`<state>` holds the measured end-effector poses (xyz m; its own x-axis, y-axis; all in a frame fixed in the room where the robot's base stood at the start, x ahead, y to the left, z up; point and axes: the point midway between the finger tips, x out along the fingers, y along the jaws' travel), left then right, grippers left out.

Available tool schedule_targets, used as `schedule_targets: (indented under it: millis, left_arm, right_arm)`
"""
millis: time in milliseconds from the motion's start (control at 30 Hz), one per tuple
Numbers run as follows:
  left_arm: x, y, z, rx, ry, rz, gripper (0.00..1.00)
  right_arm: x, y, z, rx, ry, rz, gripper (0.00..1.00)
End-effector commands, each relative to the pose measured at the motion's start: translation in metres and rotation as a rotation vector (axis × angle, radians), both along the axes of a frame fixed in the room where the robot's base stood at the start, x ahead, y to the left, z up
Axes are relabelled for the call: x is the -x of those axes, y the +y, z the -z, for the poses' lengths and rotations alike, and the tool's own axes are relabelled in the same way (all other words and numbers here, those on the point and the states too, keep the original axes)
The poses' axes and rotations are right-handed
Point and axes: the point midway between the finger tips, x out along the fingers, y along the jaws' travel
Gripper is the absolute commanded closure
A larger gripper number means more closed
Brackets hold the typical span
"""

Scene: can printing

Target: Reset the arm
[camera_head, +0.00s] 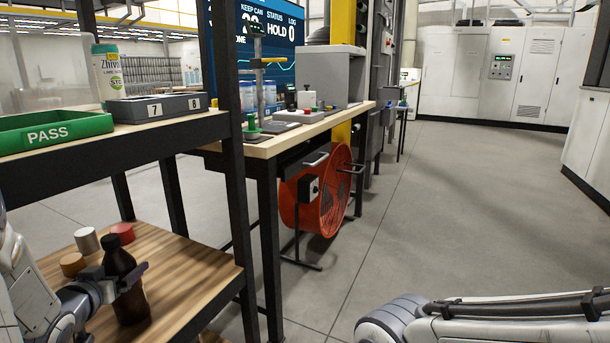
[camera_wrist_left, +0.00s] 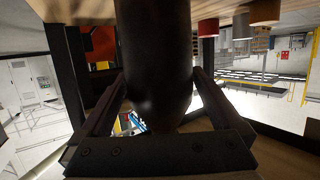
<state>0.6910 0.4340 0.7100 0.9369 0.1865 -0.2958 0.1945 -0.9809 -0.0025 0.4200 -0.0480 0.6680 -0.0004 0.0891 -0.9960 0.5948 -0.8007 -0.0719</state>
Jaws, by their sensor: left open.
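My left gripper (camera_head: 127,279) is at the lower wooden shelf at the lower left of the head view. It is open, with its fingers on either side of a dark brown bottle (camera_head: 132,301). The bottle stands upright on the shelf. In the left wrist view the bottle (camera_wrist_left: 155,60) fills the space between the two spread fingers (camera_wrist_left: 158,108), and a gap shows beside its rounded end. My right arm (camera_head: 490,318) crosses the lower right of the head view; its gripper is out of frame.
Behind the bottle stand a silver-topped can (camera_head: 87,240), a red-topped one (camera_head: 122,233) and a brown-topped one (camera_head: 72,264). A green PASS tray (camera_head: 52,134) and a white-and-green can (camera_head: 109,75) are on the upper shelf. An orange fan (camera_head: 325,195) stands under the workbench. The floor at right is clear.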

Motion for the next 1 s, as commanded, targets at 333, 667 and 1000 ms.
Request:
schedule_targets:
  millis: [333,667,1000]
  left_arm:
    - [-0.027,0.005,0.013,0.002,0.001,-0.001,0.0]
    - [-0.026,0.005,0.009,0.002,0.0,-0.002,0.0]
    - [0.008,0.0,-0.006,0.001,0.0,-0.004,0.0]
  right_arm:
    - [0.0,0.0,0.011,0.0,0.0,0.0,0.0]
    - [0.0,0.0,0.008,0.0,0.0,0.0,0.0]
    - [0.0,0.0,-0.005,-0.001,-0.001,0.0,0.0]
